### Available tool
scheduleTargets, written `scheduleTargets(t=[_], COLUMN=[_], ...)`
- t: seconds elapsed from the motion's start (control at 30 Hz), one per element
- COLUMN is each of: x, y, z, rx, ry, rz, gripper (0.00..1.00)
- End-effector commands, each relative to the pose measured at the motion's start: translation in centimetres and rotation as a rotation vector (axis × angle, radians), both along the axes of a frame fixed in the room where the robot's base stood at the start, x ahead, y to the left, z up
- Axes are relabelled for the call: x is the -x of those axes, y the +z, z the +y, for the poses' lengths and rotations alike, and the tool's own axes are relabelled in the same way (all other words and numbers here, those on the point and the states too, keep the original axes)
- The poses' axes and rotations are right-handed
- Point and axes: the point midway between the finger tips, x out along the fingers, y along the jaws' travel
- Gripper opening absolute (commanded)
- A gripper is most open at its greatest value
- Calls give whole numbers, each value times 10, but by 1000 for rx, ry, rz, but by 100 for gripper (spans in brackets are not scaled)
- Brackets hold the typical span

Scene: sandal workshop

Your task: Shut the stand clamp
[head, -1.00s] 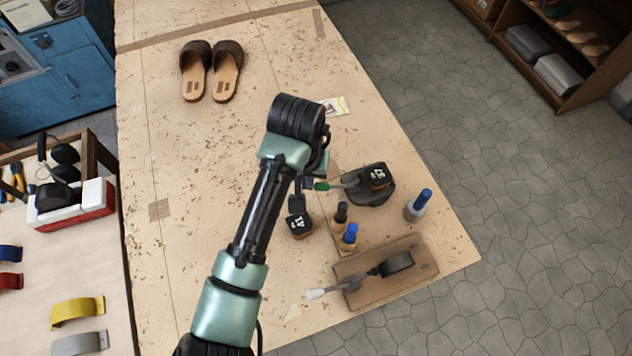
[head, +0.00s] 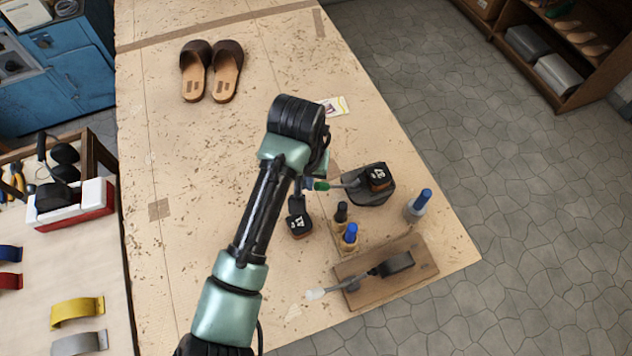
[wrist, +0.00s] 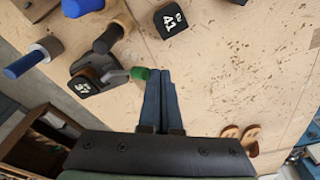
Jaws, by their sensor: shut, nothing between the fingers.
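A dark stand (head: 376,197) near the bench's right edge carries a black-topped block and has a grey lever with a green tip (head: 321,186). The lever lies low and points left. In the wrist view the stand (wrist: 112,66) is left of my gripper (wrist: 160,76). My gripper is shut and empty, its fingers side by side. The green tip (wrist: 139,74) is right beside the fingertips; I cannot tell whether they touch. In the head view my arm partly hides the gripper (head: 307,184). A wooden board (head: 400,285) has another dark fixture with a white-tipped lever (head: 316,294).
A loose block marked 41 (head: 299,226) lies left of the stand. A black-topped peg (head: 341,213), a blue-topped peg (head: 350,236) and a grey blue-topped holder (head: 417,205) stand nearby. Brown sandals (head: 210,72) lie at the far end. The bench's left middle is clear.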

Motion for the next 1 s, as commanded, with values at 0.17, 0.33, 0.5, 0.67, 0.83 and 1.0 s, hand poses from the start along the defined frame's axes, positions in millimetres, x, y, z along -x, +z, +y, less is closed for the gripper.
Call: scheduleTargets(t=[0.17, 0.33, 0.5, 0.67, 0.83, 1.0], x=[0, 0, 1, 0, 0, 0], y=[-12, -22, -33, -42, -45, -44], z=[0, 0, 0, 0, 0, 0], rx=[2, 0, 1, 1, 0, 0], ry=[0, 1, 1, 0, 0, 0], rz=[1, 1, 2, 0, 0, 0], gripper=[0, 0, 0, 0, 0, 0])
